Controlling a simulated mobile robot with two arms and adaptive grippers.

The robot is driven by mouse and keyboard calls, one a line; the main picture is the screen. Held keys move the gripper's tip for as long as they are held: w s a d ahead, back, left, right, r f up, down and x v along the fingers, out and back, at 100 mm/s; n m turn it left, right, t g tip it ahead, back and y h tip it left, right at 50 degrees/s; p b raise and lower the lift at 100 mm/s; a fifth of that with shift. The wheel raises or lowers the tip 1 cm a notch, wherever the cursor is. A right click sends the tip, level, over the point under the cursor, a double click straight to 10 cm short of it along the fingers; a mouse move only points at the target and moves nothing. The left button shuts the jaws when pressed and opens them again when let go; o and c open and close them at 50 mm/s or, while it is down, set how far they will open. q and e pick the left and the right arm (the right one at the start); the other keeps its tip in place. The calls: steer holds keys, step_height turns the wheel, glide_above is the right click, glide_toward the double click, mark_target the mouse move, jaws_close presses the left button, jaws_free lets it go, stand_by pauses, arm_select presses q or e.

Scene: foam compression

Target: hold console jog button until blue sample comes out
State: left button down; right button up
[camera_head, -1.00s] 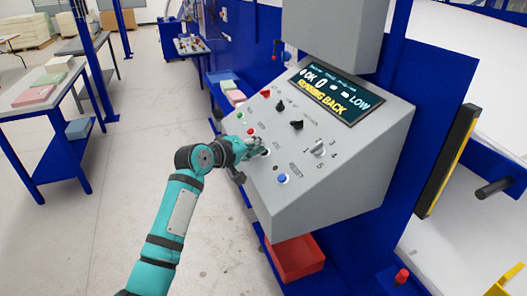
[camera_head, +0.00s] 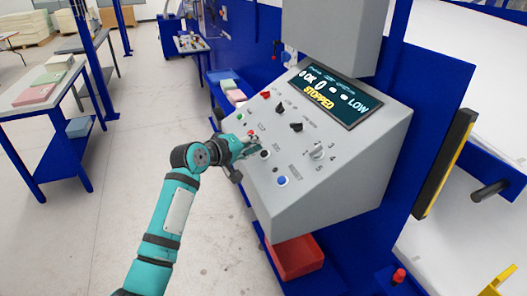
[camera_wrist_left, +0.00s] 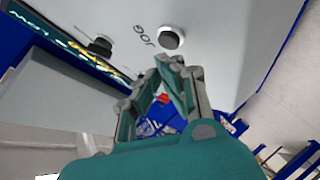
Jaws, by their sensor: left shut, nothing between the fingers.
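The grey console (camera_head: 335,170) has a sloped face with knobs and buttons. The jog button (camera_head: 265,154) is a dark round button low on that face. It also shows beside its JOG label in the left wrist view (camera_wrist_left: 171,38). My left gripper (camera_head: 255,148) is shut and empty, just left of the jog button. In the left wrist view its fingertips (camera_wrist_left: 170,64) are together, with a small gap to the button. The console screen (camera_head: 336,92) reads OK, 0, LOW and STOPPED. I cannot make out a blue sample. My right gripper is out of view.
A blue button (camera_head: 282,181) marked RESET and a selector knob (camera_head: 316,151) are near the jog button. A red button (camera_head: 266,94) is at the upper left. A red bin (camera_head: 296,258) sits below the console.

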arm_select(q)
steer(key=shift+a+r+p, duration=0.25)
steer(key=shift+r+p, duration=0.45)
steer(key=a+r+p, duration=0.2)
steer(key=r+p, duration=0.1)
steer(key=shift+s, duration=0.4)
steer(key=shift+f, duration=0.1)
